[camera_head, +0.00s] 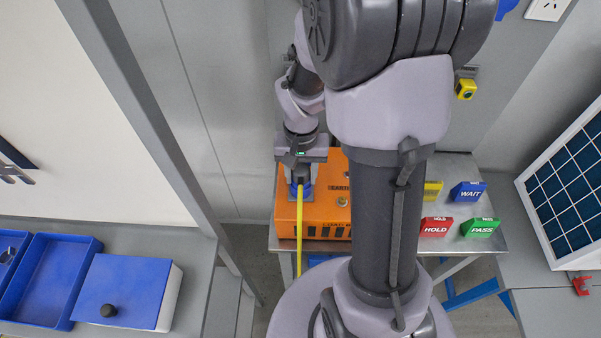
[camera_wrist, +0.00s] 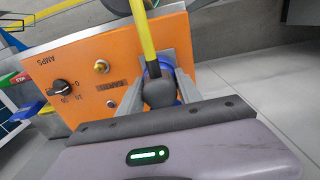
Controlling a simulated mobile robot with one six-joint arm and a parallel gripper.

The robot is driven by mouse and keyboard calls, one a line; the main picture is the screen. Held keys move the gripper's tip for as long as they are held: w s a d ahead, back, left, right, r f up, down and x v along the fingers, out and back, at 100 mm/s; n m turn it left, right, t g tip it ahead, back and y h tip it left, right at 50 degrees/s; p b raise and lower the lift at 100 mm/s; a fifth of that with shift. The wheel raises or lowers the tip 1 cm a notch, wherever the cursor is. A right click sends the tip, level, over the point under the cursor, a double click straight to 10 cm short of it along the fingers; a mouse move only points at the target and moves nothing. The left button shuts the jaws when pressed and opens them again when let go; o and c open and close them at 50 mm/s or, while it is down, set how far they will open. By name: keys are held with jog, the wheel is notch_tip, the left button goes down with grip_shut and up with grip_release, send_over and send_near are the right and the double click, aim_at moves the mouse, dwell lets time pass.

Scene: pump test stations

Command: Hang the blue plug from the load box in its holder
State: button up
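The orange load box (camera_head: 325,215) stands on a metal table, and its knob-and-label face fills much of the wrist view (camera_wrist: 95,65). The blue plug (camera_wrist: 152,69), with a dark body and yellow cable, is at a grey plate on that face and appears seated there. In the head view its blue part (camera_head: 308,188) shows below my gripper (camera_head: 300,184). In the wrist view my gripper (camera_wrist: 160,85) has one finger on each side of the plug. Whether the fingers touch it is unclear. I cannot identify the holder for certain.
The yellow cable (camera_head: 299,235) runs down in front of the box. HOLD (camera_head: 436,227), PASS (camera_head: 481,228) and WAIT (camera_head: 468,192) blocks stand right of it. A small yellow device (camera_head: 466,89) is on the back wall. A grey post (camera_head: 150,110) rises at left.

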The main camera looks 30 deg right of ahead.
aim_at(301, 168)
grip_shut()
jog(key=shift+r, duration=0.1)
jog(key=shift+r+p, duration=2.45)
jog(key=shift+r, duration=0.5)
